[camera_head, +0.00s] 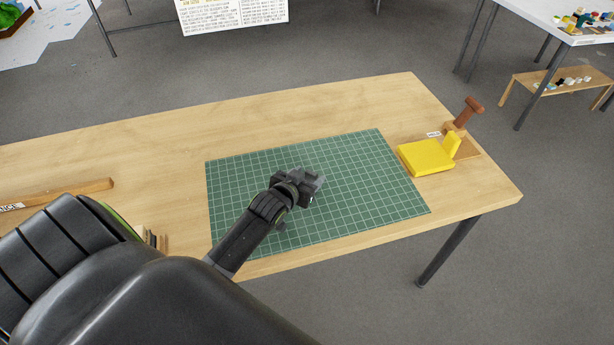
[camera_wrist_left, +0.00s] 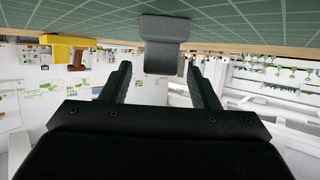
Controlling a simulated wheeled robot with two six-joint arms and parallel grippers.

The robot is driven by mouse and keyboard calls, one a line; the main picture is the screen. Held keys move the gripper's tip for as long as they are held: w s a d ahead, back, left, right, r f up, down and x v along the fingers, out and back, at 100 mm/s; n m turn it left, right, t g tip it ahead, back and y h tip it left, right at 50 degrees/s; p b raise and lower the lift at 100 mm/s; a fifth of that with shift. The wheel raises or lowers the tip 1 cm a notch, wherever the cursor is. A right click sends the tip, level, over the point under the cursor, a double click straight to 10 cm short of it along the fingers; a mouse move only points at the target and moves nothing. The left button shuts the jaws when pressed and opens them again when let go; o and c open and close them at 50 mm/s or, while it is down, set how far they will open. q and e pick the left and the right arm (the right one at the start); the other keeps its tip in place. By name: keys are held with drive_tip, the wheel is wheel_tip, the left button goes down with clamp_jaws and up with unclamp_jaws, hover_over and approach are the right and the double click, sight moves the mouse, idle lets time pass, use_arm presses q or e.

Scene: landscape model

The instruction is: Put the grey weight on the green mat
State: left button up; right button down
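The green mat (camera_head: 360,165) is a gridded sheet lying flat on the wooden table. The grey weight (camera_wrist_left: 163,28) shows in the left wrist view, which is upside down. Its wide end is against the mat (camera_wrist_left: 70,22) and its narrower end points away from it. In the head view the weight (camera_head: 316,179) is a small grey shape just past my left gripper (camera_head: 304,183), partly hidden by it. My left gripper (camera_wrist_left: 159,70) is open, with a finger on each side of the weight's narrower end and visible gaps. My right gripper is not in view.
A yellow block (camera_head: 425,157) and a brown-handled tool (camera_head: 467,113) stand right of the mat. A wooden bar (camera_head: 65,193) lies at the left. The table (camera_head: 165,137) is clear behind the mat. My left arm covers the lower left.

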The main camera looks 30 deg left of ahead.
use_arm(q)
drive_tip(key=shift+r, duration=0.15)
drive_tip(key=v, duration=1.2)
drive_tip(key=shift+b, duration=0.3)
